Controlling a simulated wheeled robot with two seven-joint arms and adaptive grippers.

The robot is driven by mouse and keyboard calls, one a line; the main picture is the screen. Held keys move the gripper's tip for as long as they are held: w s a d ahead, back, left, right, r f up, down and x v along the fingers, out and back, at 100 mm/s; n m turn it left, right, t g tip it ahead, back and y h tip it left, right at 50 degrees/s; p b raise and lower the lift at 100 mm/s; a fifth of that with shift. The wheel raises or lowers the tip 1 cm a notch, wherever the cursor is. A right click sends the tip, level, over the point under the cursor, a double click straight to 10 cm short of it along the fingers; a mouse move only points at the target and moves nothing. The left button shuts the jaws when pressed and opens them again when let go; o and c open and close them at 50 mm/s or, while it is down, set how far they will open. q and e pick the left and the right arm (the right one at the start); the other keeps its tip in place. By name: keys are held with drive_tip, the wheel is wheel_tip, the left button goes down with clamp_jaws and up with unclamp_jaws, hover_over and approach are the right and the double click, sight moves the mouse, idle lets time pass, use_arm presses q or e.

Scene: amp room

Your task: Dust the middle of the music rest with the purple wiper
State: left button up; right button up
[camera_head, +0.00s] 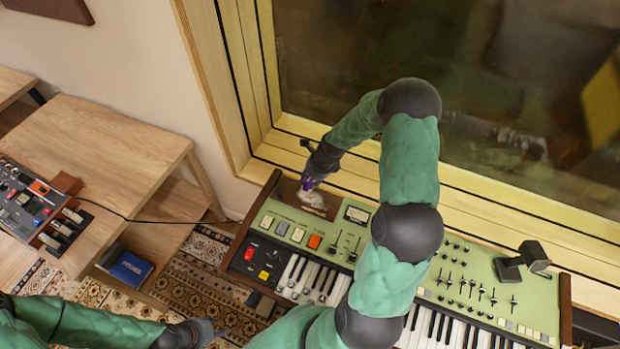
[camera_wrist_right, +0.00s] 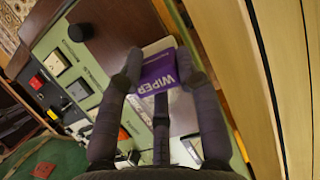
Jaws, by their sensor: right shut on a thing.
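The purple wiper (camera_head: 308,184) is in my right gripper (camera_head: 314,174), with its whitish head (camera_head: 312,198) over the brown panel that looks like the music rest (camera_head: 287,191), behind the keyboard's controls. In the right wrist view, the wiper (camera_wrist_right: 158,72) shows its "WIPER" label between the two fingers of my right gripper (camera_wrist_right: 160,78). The brown panel (camera_wrist_right: 120,30) lies beyond it. The head appears to be on the panel, but I cannot tell whether it touches. My left gripper (camera_head: 200,332) is low at the left, and its jaws are unclear.
The green keyboard (camera_head: 440,285) runs along the window ledge, partly hidden by my right arm. A dark lamp-like object (camera_head: 523,260) stands on its right end. A wooden table (camera_head: 110,140) with a mixer (camera_head: 35,205) stands at left. A blue box (camera_head: 130,268) is below.

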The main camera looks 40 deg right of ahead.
drive_tip(key=shift+s+a+r+p, duration=0.1)
drive_tip(key=shift+s+a+p, duration=0.25)
drive_tip(key=shift+a+p, duration=0.3)
drive_tip(key=shift+s+a+r+p, duration=0.1)
drive_tip(key=shift+s+a+p, duration=0.2)
drive_tip(key=shift+a+p, duration=0.3)
drive_tip(key=shift+s+a+f+p, duration=0.1)
drive_tip(key=shift+s+a+p, duration=0.3)
drive_tip(key=shift+a+p, duration=0.35)
drive_tip(key=shift+s+a+f+p, duration=0.1)
drive_tip(key=shift+s+a+p, duration=0.35)
drive_tip(key=shift+a, duration=0.4)
drive_tip(key=shift+s+a+f, duration=0.1)
drive_tip(key=shift+s+a, duration=0.05)
drive_tip(key=shift+a, duration=0.1)
